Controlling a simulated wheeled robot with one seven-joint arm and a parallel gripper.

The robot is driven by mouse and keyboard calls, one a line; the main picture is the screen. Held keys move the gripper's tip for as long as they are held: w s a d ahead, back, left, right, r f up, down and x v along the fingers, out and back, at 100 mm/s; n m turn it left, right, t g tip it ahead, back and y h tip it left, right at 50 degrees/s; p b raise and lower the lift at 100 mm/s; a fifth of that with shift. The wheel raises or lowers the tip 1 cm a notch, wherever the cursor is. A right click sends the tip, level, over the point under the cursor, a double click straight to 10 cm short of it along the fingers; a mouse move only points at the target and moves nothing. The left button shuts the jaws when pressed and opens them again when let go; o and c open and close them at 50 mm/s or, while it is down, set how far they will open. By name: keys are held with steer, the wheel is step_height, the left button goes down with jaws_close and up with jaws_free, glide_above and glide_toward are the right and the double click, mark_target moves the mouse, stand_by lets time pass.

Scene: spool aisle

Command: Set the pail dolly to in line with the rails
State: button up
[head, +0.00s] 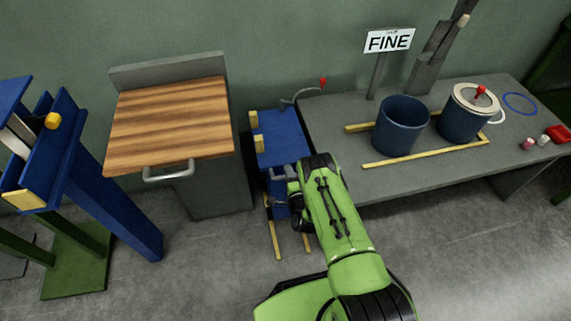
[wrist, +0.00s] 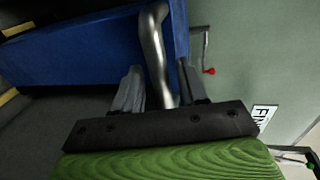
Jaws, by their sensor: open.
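The blue pail dolly (head: 282,135) stands between the wood-topped cabinet and the grey bench, with yellow blocks along its left side. Two yellow floor rails (head: 274,238) run from its near end toward me; my arm hides part of them. The dolly looks roughly in line with them, but I cannot tell exactly. In the wrist view a bent metal handle (wrist: 154,45) crosses the blue body (wrist: 85,52). My gripper (wrist: 163,88) is open with a finger on each side of the handle; contact is unclear. In the head view my gripper (head: 290,190) is at the dolly's near end, partly hidden.
The wood-topped cabinet (head: 170,122) stands close on the left and the grey bench (head: 330,115) close on the right. The bench carries an open blue pail (head: 402,128) and a lidded pail (head: 462,122) between yellow strips. A blue frame (head: 110,200) stands far left. Floor is clear in front of the cabinet.

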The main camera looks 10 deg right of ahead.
jaws_close()
stand_by(0.3)
